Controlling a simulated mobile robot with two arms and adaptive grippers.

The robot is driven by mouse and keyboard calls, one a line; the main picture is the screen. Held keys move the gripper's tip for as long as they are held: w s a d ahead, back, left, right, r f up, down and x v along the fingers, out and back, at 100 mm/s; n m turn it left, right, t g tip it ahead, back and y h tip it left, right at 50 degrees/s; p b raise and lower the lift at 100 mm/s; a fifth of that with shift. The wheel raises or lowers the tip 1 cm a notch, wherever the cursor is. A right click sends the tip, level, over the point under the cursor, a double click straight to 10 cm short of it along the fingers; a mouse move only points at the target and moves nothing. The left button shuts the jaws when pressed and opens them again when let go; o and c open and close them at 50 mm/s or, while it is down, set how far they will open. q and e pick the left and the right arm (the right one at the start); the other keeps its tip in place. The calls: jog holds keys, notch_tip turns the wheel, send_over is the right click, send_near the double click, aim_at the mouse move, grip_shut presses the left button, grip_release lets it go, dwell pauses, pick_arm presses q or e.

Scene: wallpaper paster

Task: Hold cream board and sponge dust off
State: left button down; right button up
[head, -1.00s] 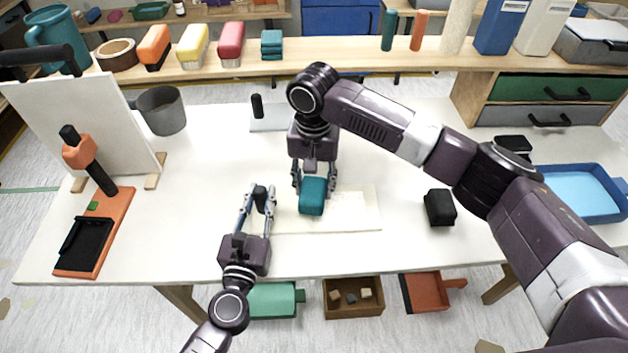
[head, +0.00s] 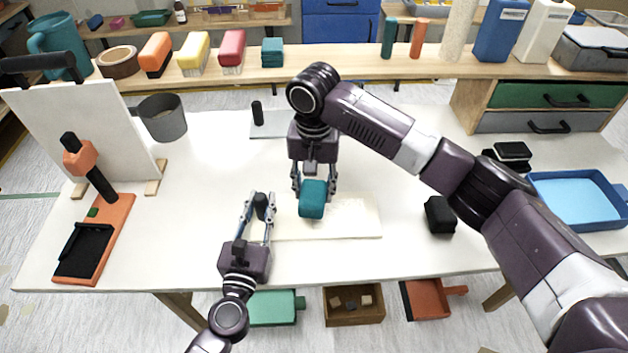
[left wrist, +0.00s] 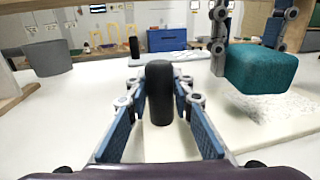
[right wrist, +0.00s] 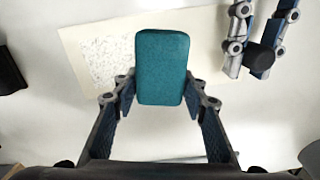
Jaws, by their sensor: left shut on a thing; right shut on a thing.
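The cream board (head: 350,228) lies flat on the white table, with pale speckled dust on it, seen in the right wrist view (right wrist: 112,55). My left gripper (head: 258,208) is shut on a black upright handle (left wrist: 159,92) at the board's left end; whether the handle joins the board is not clear. My right gripper (head: 314,185) is shut on a teal sponge (head: 312,202) over the board's left part. The sponge also shows in the left wrist view (left wrist: 262,70), where it seems slightly above the board.
A black block (head: 439,214) stands right of the board, and a blue tray (head: 577,198) is farther right. A grey pot (head: 163,118), an upright white panel (head: 85,128) and an orange tool (head: 97,240) are at left. Table around the board's front is clear.

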aim_at(364, 207)
pick_arm(q)
jog(key=shift+s+f, duration=0.1)
jog(key=shift+f, duration=0.25)
pick_arm(e)
notch_tip(364, 207, down, 3)
pick_arm(q)
jog(key=shift+a, duration=0.1)
pick_arm(e)
jog(key=shift+d+f, duration=0.35)
jog(key=shift+d, duration=0.25)
jog(key=shift+d+f, duration=0.35)
jog(key=shift+d, duration=0.25)
jog(key=shift+c, duration=0.5)
jog(key=d, duration=0.9)
jog(key=shift+s+d, duration=0.1)
jog(key=shift+d, duration=0.2)
jog(key=a, duration=1.2)
jog(key=shift+a+r, duration=0.15)
jog(key=shift+r, duration=0.1)
notch_tip(364, 207, up, 7)
jog(key=shift+r, duration=0.5)
jog(key=o, duration=0.8)
jog(key=shift+c, duration=0.2)
jog(key=c, duration=0.7)
